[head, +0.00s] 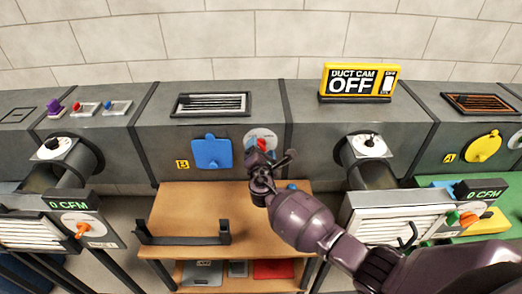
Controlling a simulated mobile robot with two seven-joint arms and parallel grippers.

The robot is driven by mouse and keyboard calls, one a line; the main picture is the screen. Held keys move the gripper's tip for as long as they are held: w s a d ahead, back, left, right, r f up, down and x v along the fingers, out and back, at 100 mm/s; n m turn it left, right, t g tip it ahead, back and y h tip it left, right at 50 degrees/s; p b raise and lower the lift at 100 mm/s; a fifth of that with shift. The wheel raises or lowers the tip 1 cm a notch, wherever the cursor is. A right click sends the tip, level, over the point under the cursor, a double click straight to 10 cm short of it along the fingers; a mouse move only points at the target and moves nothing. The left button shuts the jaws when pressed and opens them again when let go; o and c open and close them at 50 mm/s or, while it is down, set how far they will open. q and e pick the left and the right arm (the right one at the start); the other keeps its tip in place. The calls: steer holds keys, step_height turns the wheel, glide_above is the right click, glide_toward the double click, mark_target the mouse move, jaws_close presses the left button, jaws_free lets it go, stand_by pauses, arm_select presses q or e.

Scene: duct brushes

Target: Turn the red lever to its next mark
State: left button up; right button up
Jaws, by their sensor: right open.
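The red lever (262,143) sits on a round white dial (269,133) on the front of the grey duct, right of a blue cover. My right gripper (271,158) is in front of the dial's lower part, with its fingers spread and nothing seen between them. It hides part of the lever and dial, so the lever's exact angle and marks cannot be read. Whether a finger touches the lever cannot be told. My left gripper is not in view.
A wooden cart (180,200) stands below, with a black bracket (183,234) on top. A blue cover (211,152) is left of the dial. A yellow "DUCT CAM OFF" sign (357,82) stands on the duct. Control boxes with 0 CFM displays flank the cart.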

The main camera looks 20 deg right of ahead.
steer(key=c, duration=0.9)
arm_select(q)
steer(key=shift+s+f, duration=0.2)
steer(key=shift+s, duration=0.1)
